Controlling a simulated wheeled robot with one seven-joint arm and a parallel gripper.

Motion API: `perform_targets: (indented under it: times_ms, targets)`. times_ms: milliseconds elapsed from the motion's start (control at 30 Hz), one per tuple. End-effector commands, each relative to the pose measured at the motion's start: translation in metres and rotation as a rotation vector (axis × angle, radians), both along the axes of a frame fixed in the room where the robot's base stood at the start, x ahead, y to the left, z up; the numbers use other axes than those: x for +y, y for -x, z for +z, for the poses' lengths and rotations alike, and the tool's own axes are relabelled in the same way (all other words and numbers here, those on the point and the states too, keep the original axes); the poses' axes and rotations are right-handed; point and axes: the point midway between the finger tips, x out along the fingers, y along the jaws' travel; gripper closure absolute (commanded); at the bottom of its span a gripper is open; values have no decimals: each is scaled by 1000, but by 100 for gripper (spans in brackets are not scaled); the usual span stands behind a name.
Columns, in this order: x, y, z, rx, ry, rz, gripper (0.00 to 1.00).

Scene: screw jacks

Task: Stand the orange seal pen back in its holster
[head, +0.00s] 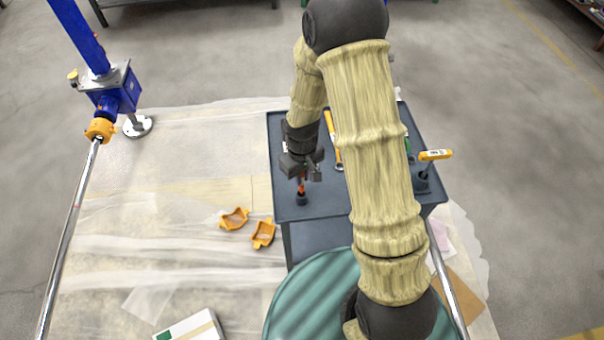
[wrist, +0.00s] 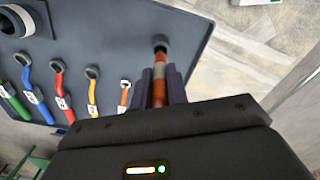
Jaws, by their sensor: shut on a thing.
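The orange seal pen (wrist: 160,68), orange-red with a pale band, is between the fingers of my gripper (wrist: 160,88) in the wrist view. My gripper is shut on it. In the head view my gripper (head: 302,172) is above the left front part of the dark cart top, with a bit of the orange pen (head: 301,186) showing below.
Two orange pieces (head: 263,234) lie on the floor sheeting.

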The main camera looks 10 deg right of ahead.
Motion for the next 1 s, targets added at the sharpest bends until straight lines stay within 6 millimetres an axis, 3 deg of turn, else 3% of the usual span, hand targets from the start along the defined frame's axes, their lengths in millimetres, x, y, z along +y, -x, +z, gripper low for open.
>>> perform_targets:
  times_ms: [1000]
  targets:
    - [1, 0, -34, -1, 0, 3, 100]
